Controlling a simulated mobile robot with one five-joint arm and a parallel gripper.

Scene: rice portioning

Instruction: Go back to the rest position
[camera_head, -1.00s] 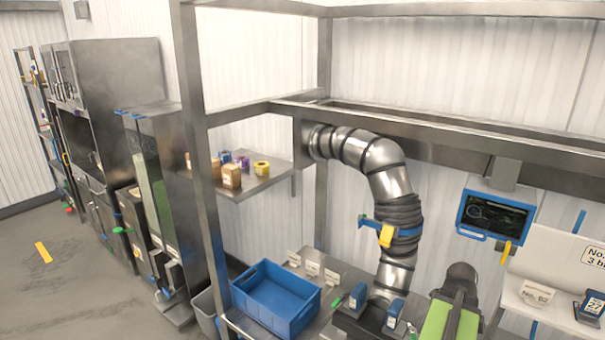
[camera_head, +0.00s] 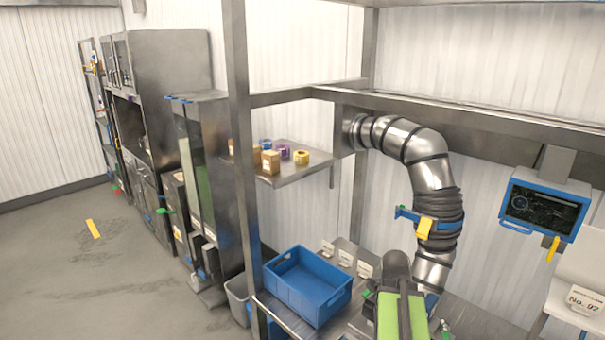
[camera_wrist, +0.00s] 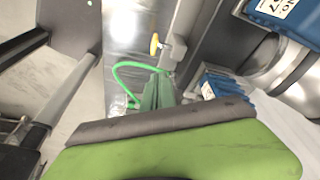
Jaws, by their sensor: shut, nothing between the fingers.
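My arm, with its green panel and dark grey edges, stands at the bottom of the head view in front of the workbench. In the wrist view its green and dark cover fills the bottom. Beyond that cover, my gripper (camera_wrist: 157,90) shows in part as narrow green fingers close together, shut with nothing between them. In the head view the gripper itself cannot be made out.
A blue crate (camera_head: 307,288) stands on the steel workbench, left of my arm. A ribbed steel duct (camera_head: 433,190) rises behind. A screen (camera_head: 545,205) hangs right. A shelf (camera_head: 285,172) holds small boxes and rolls. The floor (camera_head: 100,270) at left is open.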

